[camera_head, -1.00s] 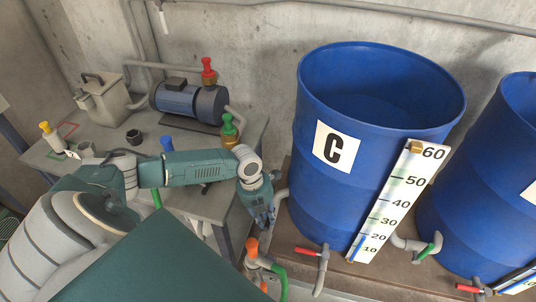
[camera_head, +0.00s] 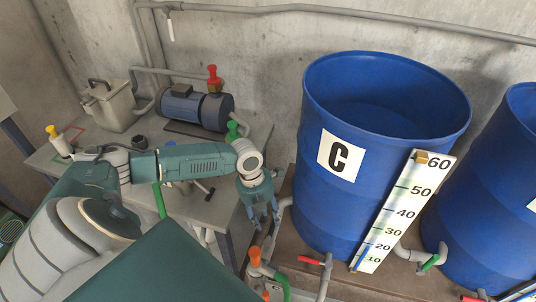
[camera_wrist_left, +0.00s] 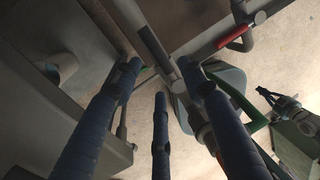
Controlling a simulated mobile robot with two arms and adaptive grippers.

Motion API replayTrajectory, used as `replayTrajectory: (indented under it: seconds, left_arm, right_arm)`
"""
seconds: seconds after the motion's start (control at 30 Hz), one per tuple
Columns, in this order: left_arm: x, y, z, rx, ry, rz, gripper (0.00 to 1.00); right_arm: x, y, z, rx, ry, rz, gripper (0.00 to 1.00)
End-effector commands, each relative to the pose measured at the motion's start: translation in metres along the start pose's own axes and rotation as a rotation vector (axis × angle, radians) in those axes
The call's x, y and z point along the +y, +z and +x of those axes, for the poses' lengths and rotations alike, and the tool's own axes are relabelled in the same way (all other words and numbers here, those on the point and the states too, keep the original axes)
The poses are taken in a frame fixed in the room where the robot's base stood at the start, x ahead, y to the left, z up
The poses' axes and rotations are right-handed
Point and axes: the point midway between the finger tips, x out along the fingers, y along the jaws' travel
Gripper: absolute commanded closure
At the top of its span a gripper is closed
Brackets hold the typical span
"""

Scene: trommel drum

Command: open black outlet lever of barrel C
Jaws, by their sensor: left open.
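Barrel C (camera_head: 395,205) is a blue open drum with a white C label (camera_head: 341,155), standing right of my left gripper in the head view. My left gripper (camera_head: 263,224) points down, open and empty, beside the barrel's lower left side, by a grey outlet pipe (camera_head: 285,206). In the left wrist view its dark fingers (camera_wrist_left: 160,95) are spread, with a long dark bar (camera_wrist_left: 155,45) and grey pipes beyond them. I cannot tell whether that bar is the black outlet lever, and I see no clear black lever on the barrel in the head view. My right gripper is not in view.
A red lever (camera_head: 311,260) sits on a pipe at the barrel's front; a red handle also shows in the left wrist view (camera_wrist_left: 235,34). An orange-topped valve (camera_head: 254,254) is below my gripper. A table with a pump (camera_head: 196,108) stands left. A level scale (camera_head: 400,215) fronts the barrel.

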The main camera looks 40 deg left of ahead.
Motion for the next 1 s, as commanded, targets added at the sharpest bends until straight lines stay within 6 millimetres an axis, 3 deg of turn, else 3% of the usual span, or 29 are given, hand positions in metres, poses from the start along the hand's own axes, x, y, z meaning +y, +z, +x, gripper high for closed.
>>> replayTrajectory:
  seconds: [0.2,0.4,1.0]
  left_arm:
    - [0.001,0.000,-0.046,-0.001,0.002,0.003,0.59]
    - [0.001,0.000,-0.069,0.001,0.003,0.001,0.59]
    - [0.001,-0.001,-0.073,0.002,0.002,0.001,0.59]
  right_arm:
    - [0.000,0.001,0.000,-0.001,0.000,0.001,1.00]
    - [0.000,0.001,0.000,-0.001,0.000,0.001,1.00]
    - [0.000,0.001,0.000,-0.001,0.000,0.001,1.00]
